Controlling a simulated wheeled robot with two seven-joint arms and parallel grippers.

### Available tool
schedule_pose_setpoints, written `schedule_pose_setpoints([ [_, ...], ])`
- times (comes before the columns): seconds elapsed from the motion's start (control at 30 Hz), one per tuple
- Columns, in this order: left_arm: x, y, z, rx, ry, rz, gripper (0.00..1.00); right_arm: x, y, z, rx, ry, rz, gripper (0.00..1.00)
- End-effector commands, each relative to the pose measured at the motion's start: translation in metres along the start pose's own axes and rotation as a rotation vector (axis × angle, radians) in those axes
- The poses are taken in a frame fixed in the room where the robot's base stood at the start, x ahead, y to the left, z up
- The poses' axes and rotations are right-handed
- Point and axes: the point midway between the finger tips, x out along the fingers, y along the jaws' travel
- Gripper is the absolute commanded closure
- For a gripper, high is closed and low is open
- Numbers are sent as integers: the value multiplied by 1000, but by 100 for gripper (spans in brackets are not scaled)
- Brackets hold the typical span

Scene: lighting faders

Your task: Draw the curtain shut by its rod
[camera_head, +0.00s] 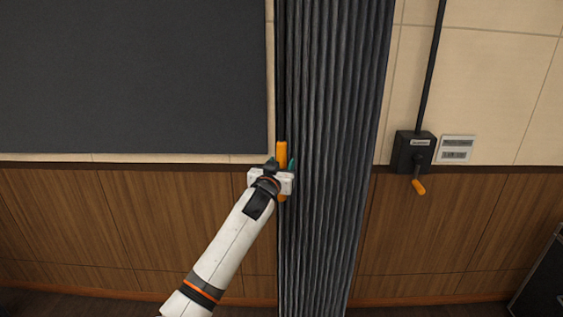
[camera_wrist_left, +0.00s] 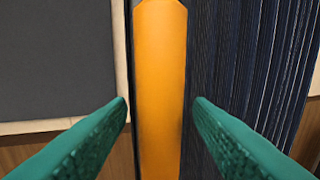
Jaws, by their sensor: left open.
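The dark pleated curtain (camera_head: 335,130) hangs bunched in a narrow column at the middle of the head view; its folds also show at the right of the left wrist view (camera_wrist_left: 240,50). Its rod ends in an orange handle (camera_head: 281,152) at the curtain's left edge. In the left wrist view the handle (camera_wrist_left: 160,80) stands upright between the two green fingers. My left gripper (camera_head: 279,166) is open around the handle, with a visible gap on each side in the wrist view. My right gripper is not in view.
A dark panel (camera_head: 130,75) with a pale frame is on the wall to the left. To the right are a black wall box (camera_head: 414,150) with an orange-handled crank (camera_head: 418,186) and a white plate (camera_head: 457,149). A dark case (camera_head: 542,285) stands at the lower right.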

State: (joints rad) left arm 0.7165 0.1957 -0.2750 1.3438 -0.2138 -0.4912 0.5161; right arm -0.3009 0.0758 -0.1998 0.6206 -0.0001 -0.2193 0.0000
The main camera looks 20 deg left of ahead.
Motion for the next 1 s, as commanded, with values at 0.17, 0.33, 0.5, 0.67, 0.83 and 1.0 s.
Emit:
schedule_pose_setpoints([
  [0.17,10,0,0,1,1,-1,53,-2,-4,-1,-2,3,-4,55],
  [0.33,12,0,0,0,0,-1,53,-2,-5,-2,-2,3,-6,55],
  [0.5,12,0,0,0,0,-1,58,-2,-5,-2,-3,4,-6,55],
  [0.67,12,0,0,0,0,-1,84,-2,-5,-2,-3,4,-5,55],
  [0.83,12,0,0,0,0,-1,100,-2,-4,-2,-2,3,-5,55],
  [1.0,11,2,0,1,1,0,100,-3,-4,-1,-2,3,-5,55],
])
